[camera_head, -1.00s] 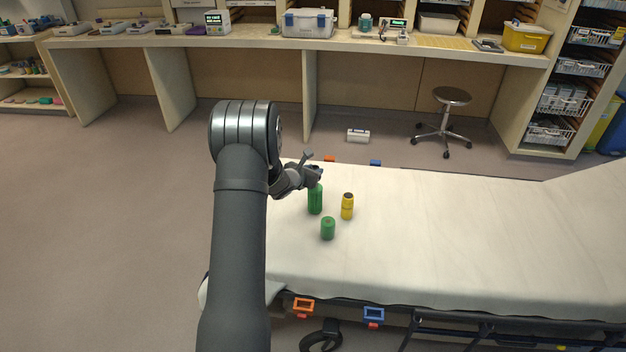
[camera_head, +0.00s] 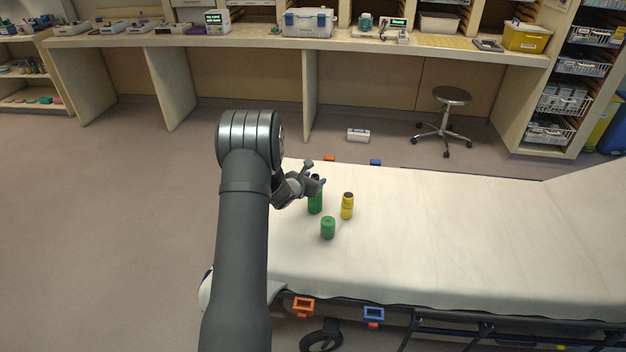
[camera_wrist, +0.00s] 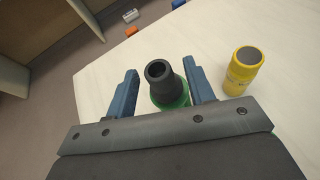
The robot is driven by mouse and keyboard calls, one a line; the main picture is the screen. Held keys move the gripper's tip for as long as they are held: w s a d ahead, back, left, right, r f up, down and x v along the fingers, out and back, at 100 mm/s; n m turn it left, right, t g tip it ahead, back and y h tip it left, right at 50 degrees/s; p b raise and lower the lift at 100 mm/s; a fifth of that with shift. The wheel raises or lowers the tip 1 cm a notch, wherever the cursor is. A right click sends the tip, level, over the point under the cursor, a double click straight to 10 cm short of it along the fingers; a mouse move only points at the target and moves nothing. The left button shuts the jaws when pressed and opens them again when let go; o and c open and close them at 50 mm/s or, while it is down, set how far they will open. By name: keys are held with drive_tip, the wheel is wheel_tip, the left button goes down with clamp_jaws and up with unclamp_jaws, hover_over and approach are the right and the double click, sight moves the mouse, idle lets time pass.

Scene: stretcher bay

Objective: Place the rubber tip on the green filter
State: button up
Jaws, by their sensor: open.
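A black, hollow rubber tip (camera_wrist: 160,78) sits on top of a green cylinder (camera_wrist: 172,104) in the wrist view. In the head view this is the taller green cylinder (camera_head: 315,202), with a dark top. A shorter green cylinder (camera_head: 328,228) stands in front of it on the bed. I cannot tell from the pictures which green cylinder is the filter. My gripper (camera_head: 316,173) is open at the top of the taller cylinder. In the wrist view its blue fingers (camera_wrist: 160,72) stand on either side of the black tip, with gaps visible.
A yellow cylinder (camera_head: 347,207) with a dark top stands close to the right of both green ones; it also shows in the wrist view (camera_wrist: 243,72). The white stretcher surface (camera_head: 470,235) is clear to the right. Orange (camera_head: 303,305) and blue (camera_head: 373,314) clips line its near edge.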

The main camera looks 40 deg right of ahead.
drive_tip(key=shift+r, duration=0.2)
drive_tip(key=v, duration=1.2)
drive_tip(key=x, duration=1.2)
drive_tip(key=shift+d+f, duration=0.15)
drive_tip(key=shift+f, duration=0.15)
wheel_tip(320, 180, up, 3)
drive_tip(key=shift+r, duration=0.6)
